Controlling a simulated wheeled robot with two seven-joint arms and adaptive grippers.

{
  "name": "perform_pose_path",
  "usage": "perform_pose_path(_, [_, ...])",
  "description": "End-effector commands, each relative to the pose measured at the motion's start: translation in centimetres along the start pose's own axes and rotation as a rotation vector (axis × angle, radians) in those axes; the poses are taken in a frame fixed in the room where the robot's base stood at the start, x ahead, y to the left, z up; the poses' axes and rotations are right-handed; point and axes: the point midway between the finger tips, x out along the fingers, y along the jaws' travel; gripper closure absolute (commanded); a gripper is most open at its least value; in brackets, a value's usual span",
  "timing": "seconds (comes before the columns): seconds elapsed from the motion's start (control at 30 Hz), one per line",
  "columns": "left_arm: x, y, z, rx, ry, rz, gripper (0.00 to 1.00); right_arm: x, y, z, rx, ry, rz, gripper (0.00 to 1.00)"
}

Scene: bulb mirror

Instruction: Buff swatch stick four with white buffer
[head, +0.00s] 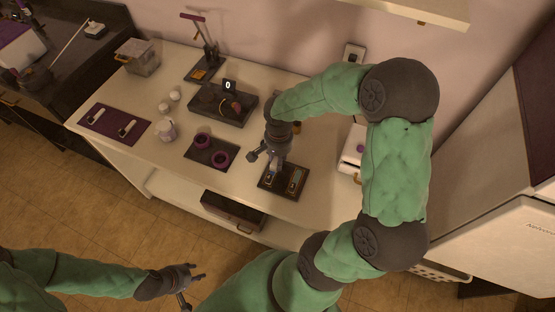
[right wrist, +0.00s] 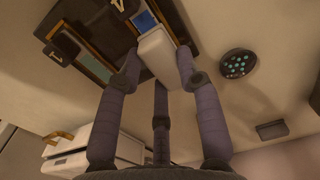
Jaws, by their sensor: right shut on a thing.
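My right gripper (head: 267,163) is over the dark tray (head: 290,192) near the table's front edge. In the right wrist view it is shut on a white block, the white buffer (right wrist: 157,52), between its fingertips. I cannot tell whether the buffer touches a strip. My left gripper (head: 196,283) is open and empty, low in front of the table.
Behind is a black stand (head: 233,107) with a display. A purple mat (head: 101,118), white jars (head: 167,131) and a clear box (head: 141,60) are farther left. A white device (head: 351,158) stands right.

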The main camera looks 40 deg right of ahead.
Motion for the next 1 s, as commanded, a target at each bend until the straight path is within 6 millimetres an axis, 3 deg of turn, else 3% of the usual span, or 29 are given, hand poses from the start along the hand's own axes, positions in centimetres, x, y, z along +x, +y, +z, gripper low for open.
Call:
perform_pose_path(0.57, [0.7, -0.2, 0.0, 0.000, 0.000, 0.000, 0.60, 0.3, -0.1, 2.0, -0.003, -0.001, 0.001, 0.90])
perform_pose_path(1.0, [0.1, 0.0, 0.0, 0.000, 0.000, 0.000, 0.60, -0.5, 0.0, 2.0, -0.002, -0.002, 0.002, 0.90])
